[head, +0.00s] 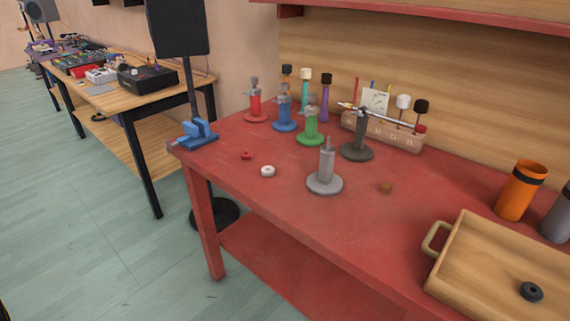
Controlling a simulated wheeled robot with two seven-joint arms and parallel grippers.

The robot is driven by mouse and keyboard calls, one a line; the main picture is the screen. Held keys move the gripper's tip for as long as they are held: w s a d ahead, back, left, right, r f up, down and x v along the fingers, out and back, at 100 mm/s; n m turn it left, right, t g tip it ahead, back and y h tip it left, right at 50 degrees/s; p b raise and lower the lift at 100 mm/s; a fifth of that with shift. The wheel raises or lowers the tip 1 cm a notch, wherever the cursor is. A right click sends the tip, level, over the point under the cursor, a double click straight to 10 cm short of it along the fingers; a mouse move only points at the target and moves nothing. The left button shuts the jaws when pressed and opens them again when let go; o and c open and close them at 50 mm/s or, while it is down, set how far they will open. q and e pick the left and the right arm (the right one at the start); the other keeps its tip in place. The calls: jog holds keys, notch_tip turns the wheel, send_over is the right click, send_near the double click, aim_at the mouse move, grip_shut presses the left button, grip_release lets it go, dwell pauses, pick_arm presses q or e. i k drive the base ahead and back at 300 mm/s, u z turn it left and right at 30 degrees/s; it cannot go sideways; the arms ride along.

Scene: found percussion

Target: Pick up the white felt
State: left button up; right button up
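The white felt (267,171) is a small round ring with a dark centre. It lies flat on the red workbench (290,224), near its front left edge. A similar red felt ring (247,155) lies just behind it to the left. A grey stand (325,176) with a round base and upright post stands to its right. Neither of my grippers shows in the head view.
A blue vise (198,134) sits at the bench's left corner. Red, blue, green and dark stands (356,150) line the back, before a wooden mallet rack (398,136). A wooden tray (468,225) and orange cup (520,190) are at right.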

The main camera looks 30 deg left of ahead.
aim_at(266, 170)
jog(key=k, duration=0.6)
jog(key=u, duration=0.9)
jog(key=i, duration=1.3)
jog(key=u, duration=0.9)
